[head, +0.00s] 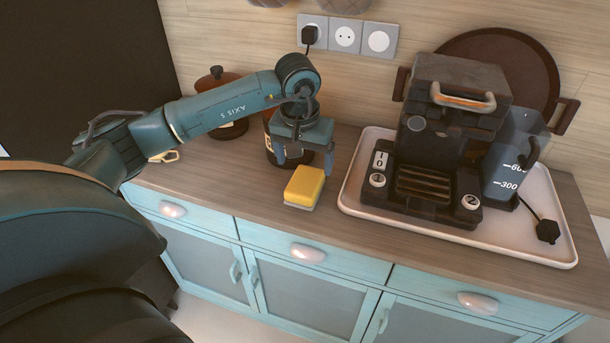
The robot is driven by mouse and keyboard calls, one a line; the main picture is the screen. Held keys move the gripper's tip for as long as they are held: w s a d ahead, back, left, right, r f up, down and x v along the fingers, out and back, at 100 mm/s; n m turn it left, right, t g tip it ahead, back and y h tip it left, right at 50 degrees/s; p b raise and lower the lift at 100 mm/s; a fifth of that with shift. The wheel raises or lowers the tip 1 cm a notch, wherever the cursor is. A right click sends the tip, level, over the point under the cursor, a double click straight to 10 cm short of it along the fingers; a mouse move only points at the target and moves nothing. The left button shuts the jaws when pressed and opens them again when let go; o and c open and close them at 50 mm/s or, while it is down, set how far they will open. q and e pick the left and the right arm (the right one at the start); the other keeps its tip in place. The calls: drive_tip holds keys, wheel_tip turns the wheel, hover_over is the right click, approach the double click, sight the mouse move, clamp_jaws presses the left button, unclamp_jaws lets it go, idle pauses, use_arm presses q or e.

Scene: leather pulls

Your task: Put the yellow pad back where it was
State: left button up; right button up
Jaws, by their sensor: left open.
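The yellow pad (304,186) lies on the wooden counter, left of the white tray, near the counter's front edge. It has a pale grey underside. My left gripper (305,157) is just above and behind the pad, pointing down. Its fingers are apart with nothing between them. I cannot tell exactly how far the fingertips are above the pad. My right gripper is not in view.
A dark jar (270,148) stands close behind my left gripper, partly hidden. A coffee machine (438,140) and a jug (512,160) stand on the white tray (352,199). A lidded pot (217,78) is at the back left. The counter (235,188) left of the pad is clear.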

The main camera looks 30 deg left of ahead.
sight(303, 186)
use_arm(q)
drive_tip(key=r, duration=0.5)
drive_tip(key=shift+s+d+r, duration=0.1)
drive_tip(key=shift+s+d, duration=0.05)
drive_tip(key=shift+s, duration=0.25)
